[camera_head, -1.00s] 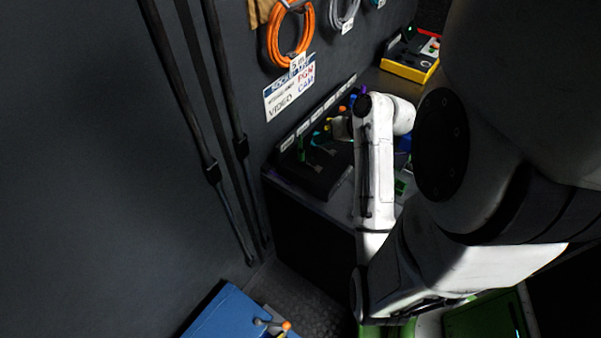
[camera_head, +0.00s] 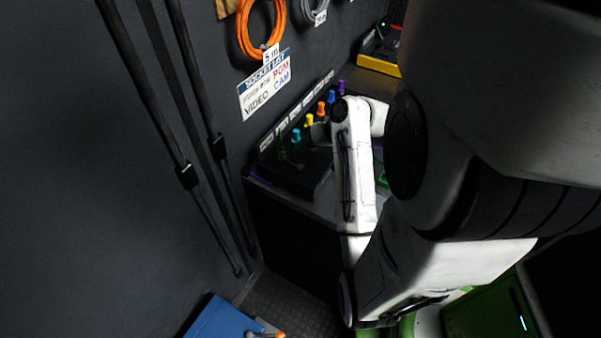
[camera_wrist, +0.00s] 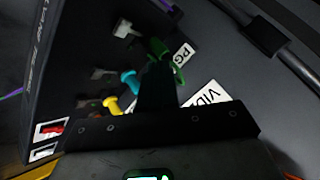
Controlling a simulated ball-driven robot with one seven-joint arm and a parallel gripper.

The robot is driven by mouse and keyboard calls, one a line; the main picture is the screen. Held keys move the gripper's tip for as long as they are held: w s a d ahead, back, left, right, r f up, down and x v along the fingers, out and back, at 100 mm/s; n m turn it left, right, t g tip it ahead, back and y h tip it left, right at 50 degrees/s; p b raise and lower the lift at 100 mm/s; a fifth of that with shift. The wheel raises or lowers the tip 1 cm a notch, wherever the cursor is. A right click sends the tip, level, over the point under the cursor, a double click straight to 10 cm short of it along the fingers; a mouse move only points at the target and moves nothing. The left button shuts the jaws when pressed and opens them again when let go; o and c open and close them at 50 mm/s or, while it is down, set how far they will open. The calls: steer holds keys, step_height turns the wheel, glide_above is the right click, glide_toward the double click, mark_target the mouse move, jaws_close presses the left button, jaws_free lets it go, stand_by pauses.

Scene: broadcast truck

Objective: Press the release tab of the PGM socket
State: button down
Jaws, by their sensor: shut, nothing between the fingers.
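The black socket block (camera_head: 292,178) stands on the bench against the wall, with a row of coloured plugs. The green plug (camera_head: 281,151) is at the near end; in the wrist view the green part (camera_wrist: 159,48) sits beside a partly visible label (camera_wrist: 183,55) reading "PG". My gripper (camera_wrist: 158,78) is shut and empty, its dark fingers pointing at the row and overlapping the green part in that view. I cannot tell whether they touch. In the head view my arm mostly hides the gripper.
Teal (camera_wrist: 129,80) and yellow (camera_wrist: 112,105) plugs sit close beside the fingers. A label (camera_wrist: 207,95) reads "VID". A sign (camera_head: 265,84) and an orange cable coil (camera_head: 262,30) are on the wall. A blue case (camera_head: 222,320) is on the floor.

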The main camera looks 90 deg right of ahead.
mark_target(301, 167)
step_height(301, 167, down, 3)
steer(key=shift+r+b, duration=0.2)
steer(key=shift+b, duration=0.65)
steer(key=shift+f+b, duration=0.3)
steer(key=shift+f, duration=0.6)
steer(key=shift+f, duration=0.1)
stand_by(0.5)
steer(key=shift+f, duration=0.35)
